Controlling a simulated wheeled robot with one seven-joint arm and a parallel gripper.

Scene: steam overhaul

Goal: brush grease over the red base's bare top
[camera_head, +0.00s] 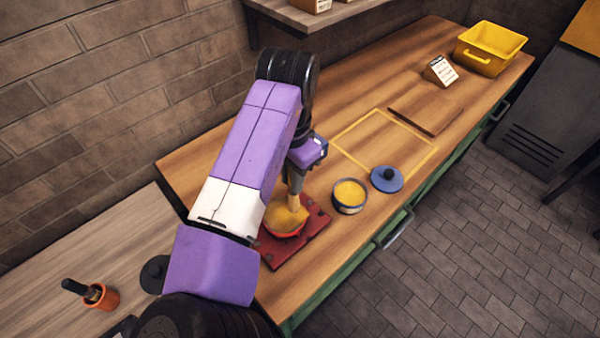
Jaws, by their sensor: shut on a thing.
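The red base (313,236) lies on the wooden workbench, a flat square plate with a round raised part. Yellow-orange grease (280,219) covers much of the round top that shows; its left side is partly hidden by my arm. My gripper (297,176) is above the base, shut on a brush (297,201) that points downward. The brush tip appears to touch the greased top. An open tin of yellow grease (350,193) stands just right of the base. Its blue lid (387,179) with a dark knob lies beside it.
A yellow-outlined square (430,159) on the bench is empty. Beyond it are a brown board (420,112), a small sign (440,71) and a yellow bin (490,48). An orange pot (103,297) with a dark-handled tool stands on the lighter left table. A shelf (315,15) hangs above.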

